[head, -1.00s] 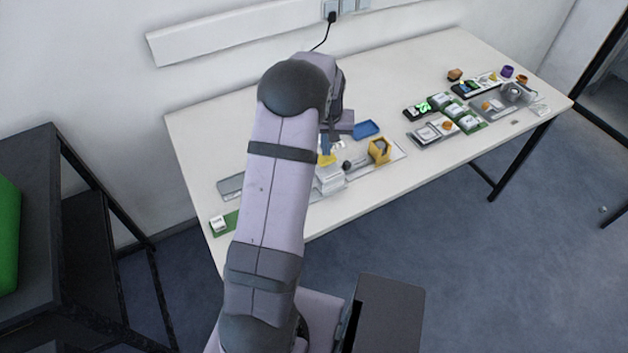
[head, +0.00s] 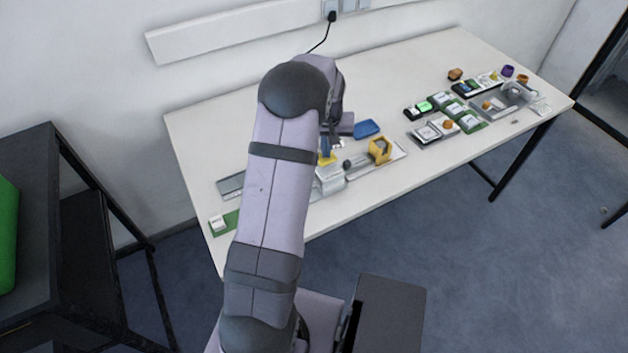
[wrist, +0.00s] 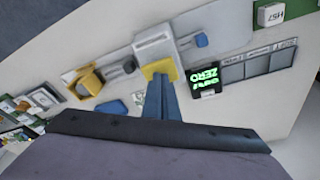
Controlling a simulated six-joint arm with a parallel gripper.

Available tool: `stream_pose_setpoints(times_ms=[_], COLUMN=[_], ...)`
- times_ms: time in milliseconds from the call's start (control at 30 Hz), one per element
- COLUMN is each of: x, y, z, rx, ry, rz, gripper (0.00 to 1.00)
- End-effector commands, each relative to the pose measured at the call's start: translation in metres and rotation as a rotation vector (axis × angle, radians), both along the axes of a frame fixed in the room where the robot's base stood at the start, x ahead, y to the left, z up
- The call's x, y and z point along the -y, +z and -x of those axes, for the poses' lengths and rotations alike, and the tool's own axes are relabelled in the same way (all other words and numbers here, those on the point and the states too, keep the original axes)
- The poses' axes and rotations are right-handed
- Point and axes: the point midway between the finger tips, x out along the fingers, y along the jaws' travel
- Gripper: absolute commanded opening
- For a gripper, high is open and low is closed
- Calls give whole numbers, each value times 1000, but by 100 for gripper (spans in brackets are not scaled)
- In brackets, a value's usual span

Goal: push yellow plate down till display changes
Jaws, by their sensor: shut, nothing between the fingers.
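The yellow plate (wrist: 160,69) sits at the front end of a light grey machine (wrist: 153,40) in the wrist view. My gripper (wrist: 161,80) is shut and empty, its blue fingers reaching to the yellow plate. They appear to touch it, but a small gap cannot be ruled out. A small black display (wrist: 207,76) beside the plate shows green lettering, upside down, with a word like "ZERO". In the head view the yellow plate (head: 327,159) is partly hidden by my arm, with the fingers (head: 325,146) just above it.
A yellow holder (head: 380,149) and a blue tray (head: 367,128) are close to the right of my gripper. Several small devices stand farther right, one with a lit green screen (head: 424,106). The table (head: 400,70) is clear toward the back.

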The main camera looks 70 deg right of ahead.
Motion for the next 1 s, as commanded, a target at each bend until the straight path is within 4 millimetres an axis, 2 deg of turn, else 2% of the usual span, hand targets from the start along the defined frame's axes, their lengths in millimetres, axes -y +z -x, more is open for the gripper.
stream_pose_setpoints(times_ms=[600,1000], x=[-1,-1], y=[-12,-8], z=[0,0], rx=[0,0], ry=[0,0], rz=[-3,-3], gripper=[0,0])
